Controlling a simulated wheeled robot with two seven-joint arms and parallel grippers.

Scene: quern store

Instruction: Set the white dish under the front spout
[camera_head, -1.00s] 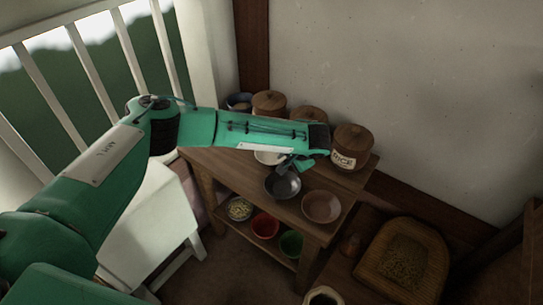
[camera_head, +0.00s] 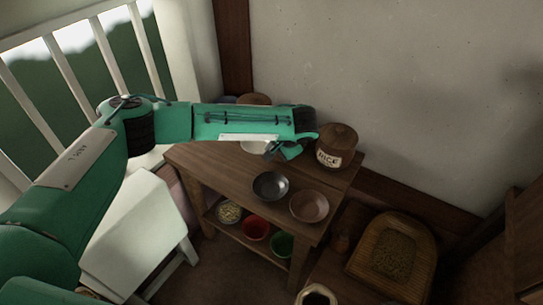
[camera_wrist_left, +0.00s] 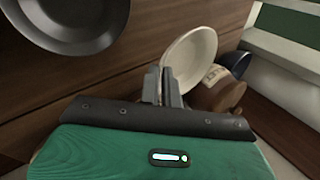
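The white dish (camera_head: 253,147) shows as a pale sliver below my left forearm in the head view, over the back of the wooden table. In the left wrist view the dish (camera_wrist_left: 190,58) is a cream-white round bowl, seen tilted. My left gripper (camera_head: 287,151) is at the dish's right side in the head view. In the left wrist view its two fingers (camera_wrist_left: 161,80) stand close together with the dish rim between them. My arm hides most of the dish in the head view. I cannot make out a front spout. My right gripper is out of view.
A black bowl (camera_head: 270,186) and a brown bowl (camera_head: 309,206) stand on the table (camera_head: 215,165). A rice jar (camera_head: 336,147) is at its back right. Several bowls sit on the shelf below. A wooden tray of grain (camera_head: 390,258) lies to the right, a white stool (camera_head: 140,225) left.

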